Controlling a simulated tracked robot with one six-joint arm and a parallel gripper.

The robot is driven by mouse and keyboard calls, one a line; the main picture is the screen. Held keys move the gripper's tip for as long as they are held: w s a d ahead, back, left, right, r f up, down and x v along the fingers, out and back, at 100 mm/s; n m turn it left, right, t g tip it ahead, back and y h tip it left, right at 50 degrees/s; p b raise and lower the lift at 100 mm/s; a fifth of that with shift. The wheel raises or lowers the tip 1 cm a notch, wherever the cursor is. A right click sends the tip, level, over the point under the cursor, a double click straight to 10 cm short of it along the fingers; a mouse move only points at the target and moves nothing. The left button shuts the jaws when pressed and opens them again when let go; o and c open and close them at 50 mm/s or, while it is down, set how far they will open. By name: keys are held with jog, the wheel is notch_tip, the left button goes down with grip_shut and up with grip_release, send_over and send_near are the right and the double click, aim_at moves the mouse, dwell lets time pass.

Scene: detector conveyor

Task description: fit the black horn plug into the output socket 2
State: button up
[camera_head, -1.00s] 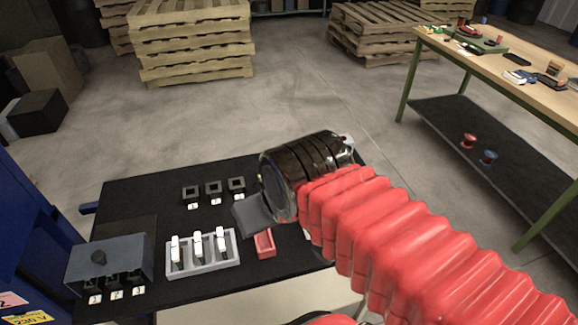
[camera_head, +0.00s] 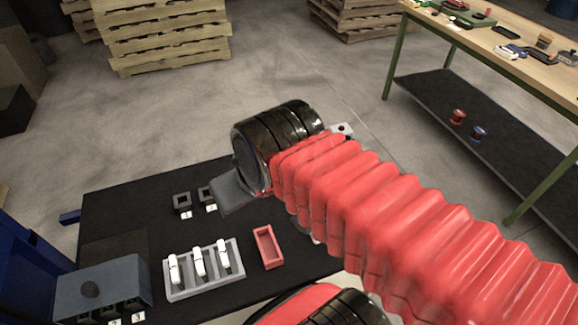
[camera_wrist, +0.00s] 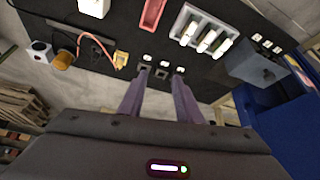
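A blue-grey box (camera_head: 103,287) stands at the front left of the black table, with dark sockets low on its front face. Its number labels are partly cut off in the head view; the box also shows in the wrist view (camera_wrist: 256,66). I cannot pick out the black horn plug for certain. Small black square frames (camera_head: 181,201) with white number labels stand farther back; they also show in the wrist view (camera_wrist: 162,72). My gripper (camera_wrist: 161,76) is open and empty, its fingertips around these frames in the picture; contact cannot be told.
A grey rack (camera_head: 205,282) holds white upright pieces. A red tray (camera_head: 268,247) lies right of it. The wrist view shows a pink cable (camera_wrist: 98,38), a brass-coloured cylinder (camera_wrist: 64,60) and a white block with a dark spot (camera_wrist: 40,48). A workbench (camera_head: 520,50) stands at the right.

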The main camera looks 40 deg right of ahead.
jog(key=shift+o, duration=0.2)
jog(key=shift+o, duration=0.8)
jog(key=w+d+m+g, duration=0.2)
jog(key=w+d+g, duration=0.1)
jog(key=w+d, duration=0.8)
jog(key=w+d+f+g, duration=0.2)
jog(key=w+d+f, duration=0.6)
jog(key=d, duration=0.4)
jog(key=shift+m+g, duration=0.3)
jog(key=shift+m, duration=0.1)
jog(key=shift+f, duration=0.15)
jog(key=shift+f, duration=4.25)
